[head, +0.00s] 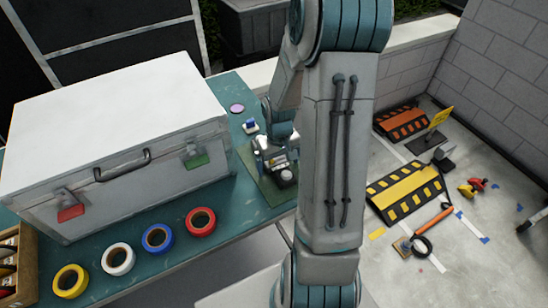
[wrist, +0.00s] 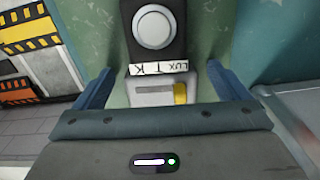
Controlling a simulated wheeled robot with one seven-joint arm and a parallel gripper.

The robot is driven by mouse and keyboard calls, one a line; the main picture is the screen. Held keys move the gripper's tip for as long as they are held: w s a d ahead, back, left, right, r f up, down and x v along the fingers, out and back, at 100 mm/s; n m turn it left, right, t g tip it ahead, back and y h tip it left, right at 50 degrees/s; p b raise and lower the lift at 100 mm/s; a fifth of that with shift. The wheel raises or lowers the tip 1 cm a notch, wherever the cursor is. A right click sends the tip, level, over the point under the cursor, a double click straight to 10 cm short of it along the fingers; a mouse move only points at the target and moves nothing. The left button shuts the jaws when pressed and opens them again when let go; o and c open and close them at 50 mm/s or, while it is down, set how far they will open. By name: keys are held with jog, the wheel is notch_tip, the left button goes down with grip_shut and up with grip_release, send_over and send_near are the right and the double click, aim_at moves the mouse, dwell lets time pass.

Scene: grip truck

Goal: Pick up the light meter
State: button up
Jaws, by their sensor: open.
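The light meter (wrist: 154,68) is a dark and grey device with a round white dome and a white "LUX" label. In the wrist view it lies between the two blue fingers of my gripper (wrist: 159,76), which is open with a gap on each side. A yellow part shows on its near end, partly hidden by my gripper's body. In the head view the light meter's pale dome (head: 286,175) shows on a green mat (head: 268,188) at the table's right end. My gripper (head: 274,155) is over it, partly hidden by my arm.
A large grey case (head: 110,140) stands left of the mat on the teal table (head: 222,225). Red (head: 201,222), blue (head: 157,238), white and yellow tape rolls lie in front. A small blue-and-white item (head: 250,126) sits behind the mat. Striped ramps (head: 406,192) lie on the floor.

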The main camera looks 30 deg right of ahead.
jog(key=shift+c, duration=0.3)
jog(key=c, duration=1.2)
jog(key=shift+r, duration=0.1)
